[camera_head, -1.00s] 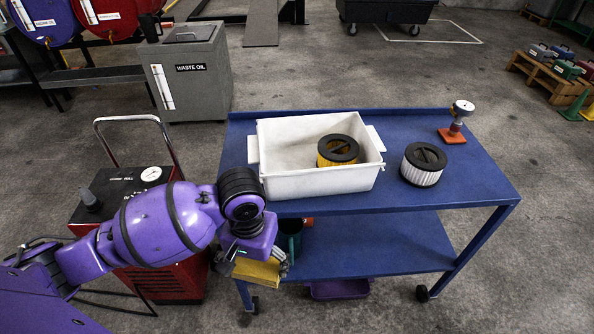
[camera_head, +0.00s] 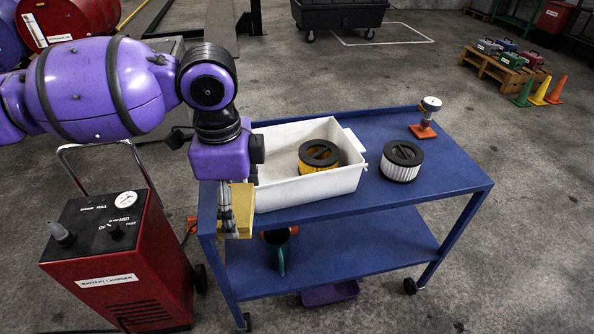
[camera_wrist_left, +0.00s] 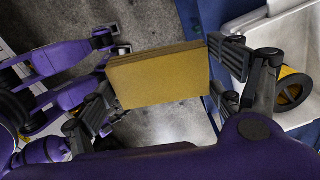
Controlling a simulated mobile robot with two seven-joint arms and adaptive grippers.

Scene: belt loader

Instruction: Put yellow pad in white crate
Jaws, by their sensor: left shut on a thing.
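My left gripper (camera_head: 233,213) is shut on the yellow pad (camera_head: 241,209), a flat block held upright just in front of the left end of the white crate. The pad also shows between the fingers in the left wrist view (camera_wrist_left: 160,76). The white crate (camera_head: 310,191) stands on the top shelf of a blue cart. Inside it lies a yellow filter with a black top (camera_head: 319,155). My left forearm and wrist hide the crate's left end. The crate's edge shows at the right of the left wrist view (camera_wrist_left: 296,22). My right gripper is not clearly seen.
A white filter with a black top (camera_head: 401,162) and a gauge on an orange base (camera_head: 424,130) stand on the blue cart (camera_head: 440,178), right of the crate. A red battery charger (camera_head: 125,262) stands left of the cart.

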